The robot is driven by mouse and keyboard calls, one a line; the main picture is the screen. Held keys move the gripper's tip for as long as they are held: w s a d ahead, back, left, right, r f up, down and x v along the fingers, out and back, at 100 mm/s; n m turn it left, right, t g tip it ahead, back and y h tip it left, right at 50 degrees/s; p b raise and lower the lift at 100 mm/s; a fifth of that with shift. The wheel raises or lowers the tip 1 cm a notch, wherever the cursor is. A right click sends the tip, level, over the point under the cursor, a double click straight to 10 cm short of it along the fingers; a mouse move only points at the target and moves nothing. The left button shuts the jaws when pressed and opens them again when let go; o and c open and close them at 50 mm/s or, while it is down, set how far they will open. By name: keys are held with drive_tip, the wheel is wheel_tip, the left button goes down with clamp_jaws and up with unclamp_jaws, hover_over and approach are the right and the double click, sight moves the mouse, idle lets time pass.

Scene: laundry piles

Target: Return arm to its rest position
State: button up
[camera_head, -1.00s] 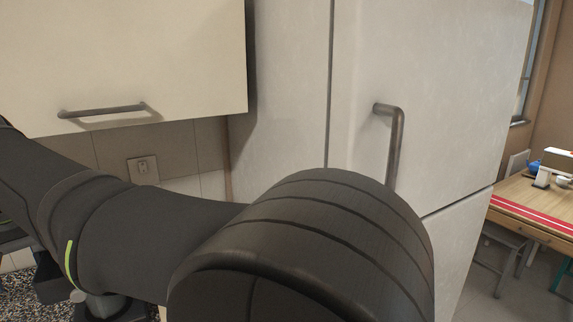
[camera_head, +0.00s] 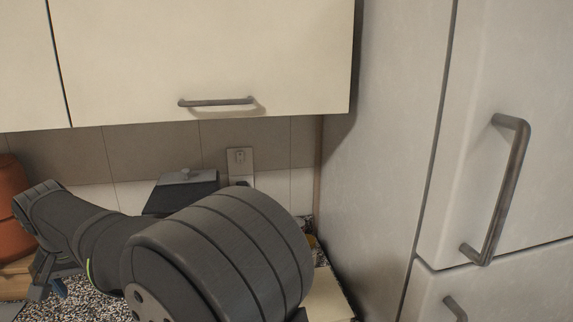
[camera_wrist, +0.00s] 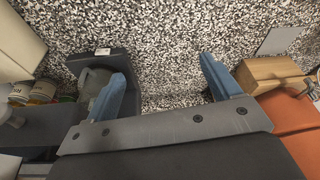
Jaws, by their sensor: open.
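My arm (camera_head: 215,255) reaches across the lower left of the head view, over a speckled countertop. My gripper (camera_wrist: 163,68) is open in the wrist view, its two blue fingers wide apart with only speckled surface between them. No object is held. The left finger shows close to a dark container (camera_wrist: 97,64) with a greyish clear vessel in it; whether they touch I cannot tell. The right finger is near a wooden block (camera_wrist: 272,72). In the head view the gripper is small at the lower left, partly cut off by the arm.
A cream wall cabinet (camera_head: 215,50) hangs above the counter. A tall white fridge (camera_head: 500,60) stands at the right. A dark appliance (camera_head: 183,190) sits behind my arm, and an orange object (camera_head: 10,215) at the far left. Cans (camera_wrist: 42,90) show at the wrist view's left.

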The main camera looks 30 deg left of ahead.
drive_tip(key=s+a+f, duration=0.2)
drive_tip(key=s+f, duration=0.1)
drive_tip(key=f, duration=0.7)
drive_tip(key=shift+s, duration=0.15)
drive_tip(key=shift+f, duration=0.1)
drive_tip(key=o, duration=0.4)
